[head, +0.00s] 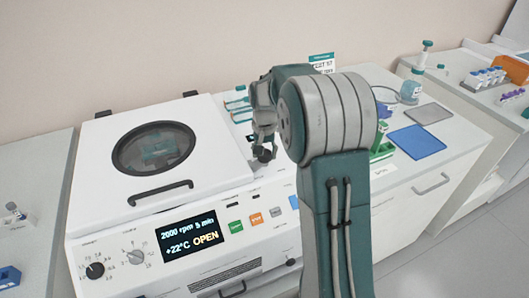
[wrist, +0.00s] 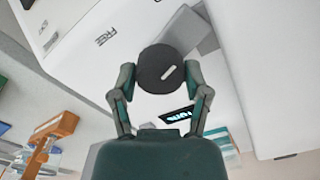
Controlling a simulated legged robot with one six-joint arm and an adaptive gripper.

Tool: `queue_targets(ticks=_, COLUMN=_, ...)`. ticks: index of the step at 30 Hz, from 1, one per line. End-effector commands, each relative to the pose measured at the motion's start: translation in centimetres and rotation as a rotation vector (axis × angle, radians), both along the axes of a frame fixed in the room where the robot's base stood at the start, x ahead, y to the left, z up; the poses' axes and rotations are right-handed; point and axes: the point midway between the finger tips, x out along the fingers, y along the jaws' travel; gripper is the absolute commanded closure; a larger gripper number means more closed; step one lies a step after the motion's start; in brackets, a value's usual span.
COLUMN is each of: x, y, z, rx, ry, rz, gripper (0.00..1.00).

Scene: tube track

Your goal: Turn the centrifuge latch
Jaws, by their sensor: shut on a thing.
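The white centrifuge (head: 100,237) has its round-windowed lid (head: 190,130) lying down. Its display (head: 189,236) reads "+22°C OPEN". The latch is a round black knob (wrist: 152,58) with a short white line, on the casing to the right of the lid; it also shows in the head view (head: 264,156). My gripper (wrist: 160,74) has one finger on each side of the knob and is shut on it. In the head view my gripper (head: 263,140) reaches down from above. A "FREE" label (wrist: 107,36) and another label (wrist: 50,42) show on the casing. The line lies diagonally, pointing at neither label clearly.
A lid handle (head: 160,193) and coloured buttons (head: 255,219) are near the knob. To the right, the bench holds a blue mat (head: 417,141), a grey mat (head: 429,113) and a green rack (head: 382,150), partly hidden by my arm. A rack of tubes (head: 487,78) stands farther right.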

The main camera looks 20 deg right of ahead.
Motion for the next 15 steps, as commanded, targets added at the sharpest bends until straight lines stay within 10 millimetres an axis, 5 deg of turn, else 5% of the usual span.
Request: queue_targets(ticks=15, x=-0.19, y=0.17, z=-0.36, rx=0.002, ry=0.011, rz=-0.33, gripper=0.86)
